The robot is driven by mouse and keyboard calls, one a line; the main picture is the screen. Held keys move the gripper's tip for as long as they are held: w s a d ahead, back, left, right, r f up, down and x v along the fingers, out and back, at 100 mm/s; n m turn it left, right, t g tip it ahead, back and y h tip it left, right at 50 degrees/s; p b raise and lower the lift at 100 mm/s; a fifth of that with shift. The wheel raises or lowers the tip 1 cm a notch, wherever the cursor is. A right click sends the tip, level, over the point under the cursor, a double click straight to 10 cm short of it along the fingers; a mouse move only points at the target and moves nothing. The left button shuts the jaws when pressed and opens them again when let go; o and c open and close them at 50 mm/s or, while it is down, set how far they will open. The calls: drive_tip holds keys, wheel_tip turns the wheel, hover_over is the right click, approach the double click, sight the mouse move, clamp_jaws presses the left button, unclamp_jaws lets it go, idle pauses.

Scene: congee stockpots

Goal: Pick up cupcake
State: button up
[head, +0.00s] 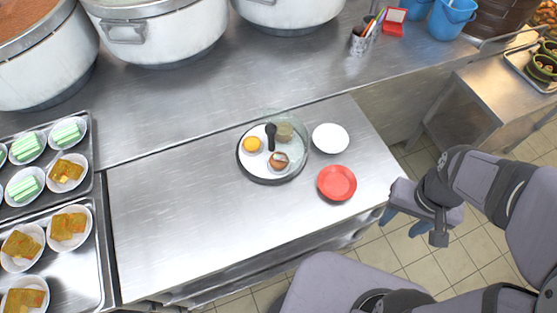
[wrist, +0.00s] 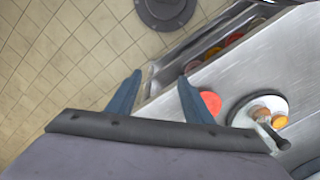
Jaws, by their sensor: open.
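The cupcake (head: 278,161), brown with a pale top, sits on a round dark-rimmed tray (head: 262,179) in the head view. An orange round item (head: 252,144), a dark spoon-like utensil (head: 270,132) and a beige block (head: 285,130) share the tray. In the wrist view, the tray (wrist: 240,105) is at the right with small items on it. My gripper (head: 388,217) hangs beyond the counter's right edge, apart from the tray. In the wrist view its two blue fingers (wrist: 158,95) are spread with nothing between them.
A white plate (head: 330,138) and a red plate (head: 337,183) lie right of the tray, on my gripper's side. Large stockpots (head: 165,35) stand behind. Trays of plated food (head: 66,228) are at the left. The steel counter (head: 170,220) is bare left of the tray.

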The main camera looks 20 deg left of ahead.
sight(279, 160)
drive_tip(key=o, duration=0.5)
